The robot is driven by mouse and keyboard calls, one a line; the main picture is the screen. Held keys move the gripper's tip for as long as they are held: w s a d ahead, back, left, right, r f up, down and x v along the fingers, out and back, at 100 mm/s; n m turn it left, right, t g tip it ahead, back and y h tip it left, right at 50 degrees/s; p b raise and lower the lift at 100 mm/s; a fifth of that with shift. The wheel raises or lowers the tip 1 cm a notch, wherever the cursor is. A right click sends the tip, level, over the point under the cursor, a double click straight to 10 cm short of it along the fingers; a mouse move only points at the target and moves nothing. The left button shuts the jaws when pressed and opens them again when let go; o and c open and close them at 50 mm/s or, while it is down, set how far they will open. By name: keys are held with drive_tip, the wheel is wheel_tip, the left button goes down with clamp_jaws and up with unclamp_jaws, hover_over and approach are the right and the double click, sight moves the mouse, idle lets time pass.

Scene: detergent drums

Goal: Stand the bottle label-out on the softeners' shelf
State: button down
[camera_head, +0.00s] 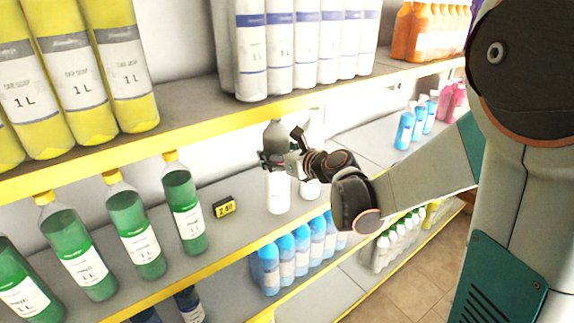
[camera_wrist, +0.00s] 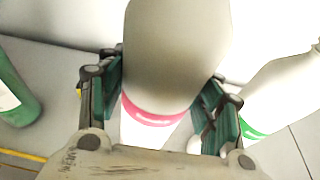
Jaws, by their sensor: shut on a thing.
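My gripper (camera_head: 276,160) is shut around the middle of a pale grey-white bottle (camera_wrist: 178,50). In the wrist view the bottle has a pink band above a white label, on the side towards my palm. In the head view the bottle (camera_head: 278,192) is roughly upright over the middle shelf (camera_head: 245,222); my gripper hides its middle. I cannot tell whether its base touches the shelf. A white bottle with a green band (camera_wrist: 275,95) stands close to its right, apart from the fingers. It shows partly behind my gripper in the head view (camera_head: 311,189).
Blue bottles (camera_head: 404,128) stand farther right. The upper shelf (camera_head: 195,112), holding yellow and white bottles, overhangs. More blue bottles (camera_head: 287,262) are below.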

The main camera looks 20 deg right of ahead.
drive_tip(key=shift+w+a, duration=0.35)
drive_tip(key=shift+w, duration=0.55)
drive_tip(key=shift+w+f+b, duration=0.15)
drive_tip(key=shift+f+b, duration=0.3)
drive_tip(key=shift+f, duration=0.4)
drive_tip(key=shift+w+f+b, duration=0.1)
drive_tip(key=shift+f+b, duration=0.3)
drive_tip(key=shift+f, duration=0.45)
drive_tip(key=shift+f, duration=0.15)
drive_tip(key=shift+c, duration=2.4)
unclamp_jaws()
